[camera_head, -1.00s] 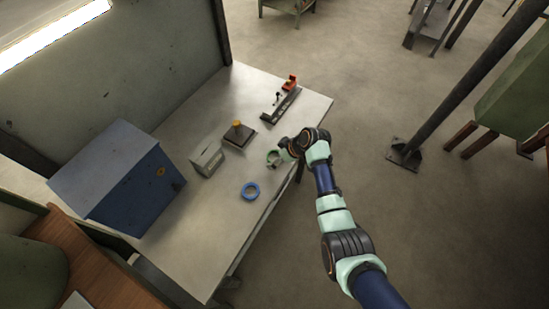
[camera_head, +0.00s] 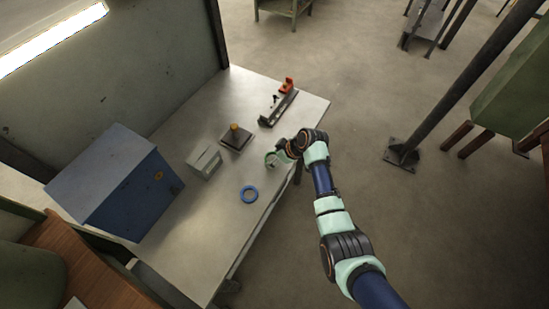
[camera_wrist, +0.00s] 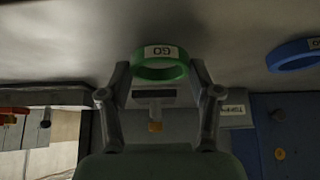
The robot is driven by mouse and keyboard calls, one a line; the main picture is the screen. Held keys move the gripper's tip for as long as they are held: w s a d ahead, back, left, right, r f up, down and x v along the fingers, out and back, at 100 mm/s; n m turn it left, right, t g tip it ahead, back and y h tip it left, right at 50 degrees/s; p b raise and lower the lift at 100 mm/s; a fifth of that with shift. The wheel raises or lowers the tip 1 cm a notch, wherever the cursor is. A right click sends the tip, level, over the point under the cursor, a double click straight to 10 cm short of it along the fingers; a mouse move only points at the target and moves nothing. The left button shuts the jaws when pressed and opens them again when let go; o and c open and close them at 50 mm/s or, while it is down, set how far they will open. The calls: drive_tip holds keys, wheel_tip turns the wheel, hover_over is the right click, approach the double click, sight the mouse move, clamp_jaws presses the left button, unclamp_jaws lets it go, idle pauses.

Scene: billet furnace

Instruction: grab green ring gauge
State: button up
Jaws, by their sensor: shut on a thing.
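The green ring gauge (camera_wrist: 161,73) with a white "GO" label sits between both fingers of my gripper (camera_wrist: 160,68) in the wrist view, a finger against each side. My gripper is shut on it. In the head view the green ring gauge (camera_head: 270,161) is at the right edge of the pale table, at the tip of my gripper (camera_head: 277,156), partly hidden by it. I cannot tell whether it touches the tabletop.
A blue ring gauge (camera_head: 249,194) lies nearby on the table (camera_head: 215,235). A grey labelled block (camera_head: 205,162), a dark plate with a yellow knob (camera_head: 236,138), a long dark fixture (camera_head: 277,108) and a blue cabinet (camera_head: 125,185) stand around. Bare tabletop lies at the front.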

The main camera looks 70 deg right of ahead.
wheel_tip(320, 180, up, 19)
drive_tip(key=p, duration=0.2)
drive_tip(key=shift+r, duration=0.15)
